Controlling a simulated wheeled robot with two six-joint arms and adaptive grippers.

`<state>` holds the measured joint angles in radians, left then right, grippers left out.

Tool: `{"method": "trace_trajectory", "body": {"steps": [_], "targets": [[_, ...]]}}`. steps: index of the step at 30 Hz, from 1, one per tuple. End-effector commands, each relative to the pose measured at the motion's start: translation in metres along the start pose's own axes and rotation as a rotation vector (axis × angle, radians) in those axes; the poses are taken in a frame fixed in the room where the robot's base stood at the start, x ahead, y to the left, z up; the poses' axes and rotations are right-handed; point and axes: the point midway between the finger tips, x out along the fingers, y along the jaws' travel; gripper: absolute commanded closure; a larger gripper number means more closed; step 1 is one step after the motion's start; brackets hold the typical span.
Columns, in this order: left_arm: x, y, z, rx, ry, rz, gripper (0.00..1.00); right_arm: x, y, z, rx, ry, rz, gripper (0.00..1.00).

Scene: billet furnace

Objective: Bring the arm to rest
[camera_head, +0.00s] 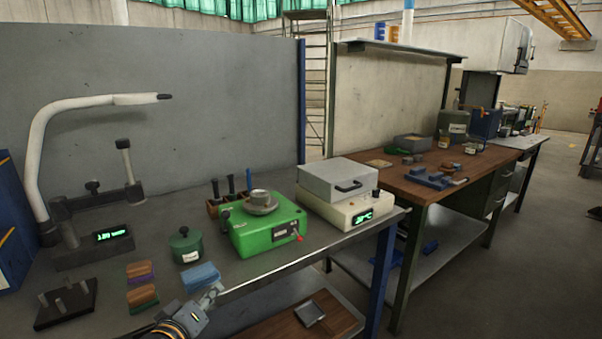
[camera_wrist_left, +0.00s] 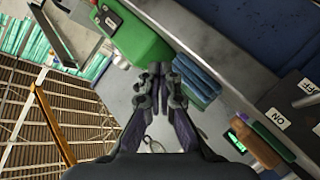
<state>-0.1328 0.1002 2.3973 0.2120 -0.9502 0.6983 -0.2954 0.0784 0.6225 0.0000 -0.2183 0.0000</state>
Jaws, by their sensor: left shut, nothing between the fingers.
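My left gripper (camera_head: 213,296) is at the front edge of the grey workbench (camera_head: 330,232), just in front of a folded blue cloth (camera_head: 200,276). In the left wrist view the fingers of my left gripper (camera_wrist_left: 158,70) are together, with nothing between them. My right gripper is in neither view.
A green machine (camera_head: 262,232), a green lidded pot (camera_head: 186,247) and a white heater box (camera_head: 345,190) stand on the bench. Two brushes (camera_head: 141,283) and a dark pegged block (camera_head: 68,304) lie left. A wooden-topped bench (camera_head: 470,162) stands right. Open floor lies front right.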

Motion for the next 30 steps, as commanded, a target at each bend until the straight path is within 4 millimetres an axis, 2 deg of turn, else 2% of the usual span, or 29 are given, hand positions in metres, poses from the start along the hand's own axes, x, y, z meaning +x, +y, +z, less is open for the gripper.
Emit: {"method": "trace_trajectory", "body": {"steps": [1, 5, 9, 12, 18, 21, 26, 30], "targets": [[-0.004, -0.019, 0.019, 0.054, -0.054, -0.059, 1.00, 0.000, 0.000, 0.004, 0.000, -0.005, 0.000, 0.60], [-0.028, -0.076, 0.073, 0.243, -0.242, -0.229, 1.00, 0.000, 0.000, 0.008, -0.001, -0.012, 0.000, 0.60], [-0.067, -0.129, 0.123, 0.432, -0.466, -0.371, 1.00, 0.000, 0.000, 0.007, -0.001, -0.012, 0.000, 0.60], [-0.098, -0.158, 0.150, 0.538, -0.618, -0.440, 1.00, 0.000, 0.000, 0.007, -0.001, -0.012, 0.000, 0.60], [-0.165, -0.201, 0.191, 0.707, -0.911, -0.528, 1.00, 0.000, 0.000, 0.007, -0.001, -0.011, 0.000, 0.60], [-0.142, -0.233, 0.214, 0.698, -0.920, -0.534, 1.00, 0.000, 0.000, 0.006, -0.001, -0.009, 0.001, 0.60], [-0.119, -0.285, 0.258, 0.683, -0.942, -0.547, 1.00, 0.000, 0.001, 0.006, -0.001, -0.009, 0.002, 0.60], [-0.110, -0.344, 0.310, 0.668, -0.968, -0.560, 1.00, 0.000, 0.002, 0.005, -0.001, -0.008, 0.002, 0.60]]}}
